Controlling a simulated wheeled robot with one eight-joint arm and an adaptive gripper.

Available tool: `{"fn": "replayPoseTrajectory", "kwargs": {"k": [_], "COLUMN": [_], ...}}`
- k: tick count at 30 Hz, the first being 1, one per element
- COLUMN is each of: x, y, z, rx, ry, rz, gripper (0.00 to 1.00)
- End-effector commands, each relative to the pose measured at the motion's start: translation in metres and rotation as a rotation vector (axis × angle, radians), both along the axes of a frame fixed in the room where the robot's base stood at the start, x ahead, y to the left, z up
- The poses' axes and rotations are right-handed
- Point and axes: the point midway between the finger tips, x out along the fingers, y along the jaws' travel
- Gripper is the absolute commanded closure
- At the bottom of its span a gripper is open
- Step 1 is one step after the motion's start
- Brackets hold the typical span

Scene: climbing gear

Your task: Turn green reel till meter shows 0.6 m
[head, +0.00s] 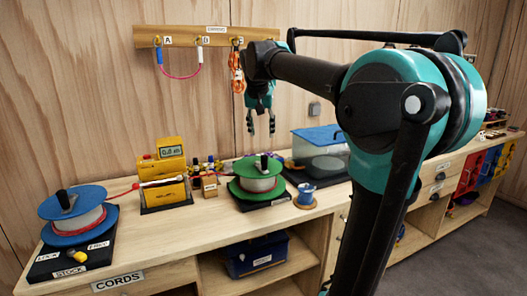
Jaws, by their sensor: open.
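The green reel (259,187) stands on a dark base on the bench, right of centre. It has green discs, a pale drum and a black knob (264,160) on top. The yellow meter (169,148) stands to its left; its small display seems to read 0.0 m, but the digits are too small to be sure. My gripper (262,134) hangs above the green reel with its fingers pointing down, open and empty, apart from the knob.
A blue reel (73,223) stands at the left, with a cord running toward the meter. Cords hang on a wall rack (208,36).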

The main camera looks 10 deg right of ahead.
Motion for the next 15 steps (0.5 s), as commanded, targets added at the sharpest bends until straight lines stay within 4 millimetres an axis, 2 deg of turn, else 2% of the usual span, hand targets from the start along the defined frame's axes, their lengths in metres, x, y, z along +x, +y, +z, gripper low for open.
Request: {"fn": "replayPoseTrajectory", "kwargs": {"k": [15], "x": [0.034], "y": [-0.012], "z": [-0.087], "rx": [0.0], "ry": [0.0], "rz": [0.0], "gripper": [0.53]}}
